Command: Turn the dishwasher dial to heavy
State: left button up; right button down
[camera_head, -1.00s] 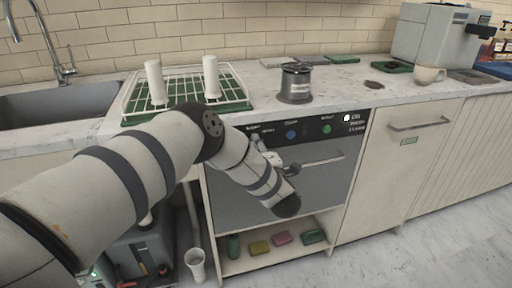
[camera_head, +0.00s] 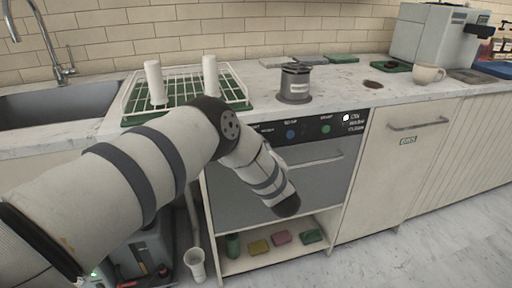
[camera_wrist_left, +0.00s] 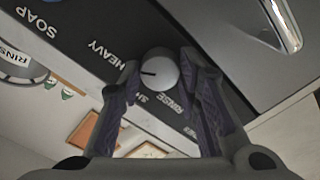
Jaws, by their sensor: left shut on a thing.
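The dishwasher dial (camera_wrist_left: 161,70) is a pale grey knob on the dark control panel in the left wrist view. Its black pointer line points left in that view, towards the area between the HEAVY label and a partly covered label starting with SH. The RINSE label is to its lower right. My left gripper (camera_wrist_left: 163,74) has its two fingers on either side of the dial and is shut on it. In the head view my left arm covers the dial and gripper at the left of the dishwasher (camera_head: 300,185) panel. My right gripper is not in view.
A blue button (camera_head: 291,134) and a green button (camera_head: 326,129) sit on the panel. The dishwasher handle (camera_wrist_left: 281,25) is close to the gripper. A grey canister (camera_head: 294,86) and a drying rack (camera_head: 239,98) stand on the counter above. Sponges lie on the shelf below.

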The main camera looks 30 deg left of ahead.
pick_arm(q)
jog(key=shift+m, duration=0.3)
dwell(0.4)
jog(key=o, duration=1.1)
jog(key=shift+o, duration=0.2)
jog(key=shift+s+d, duration=0.1)
jog(key=v, duration=1.1)
jog(key=shift+s+d, duration=0.3)
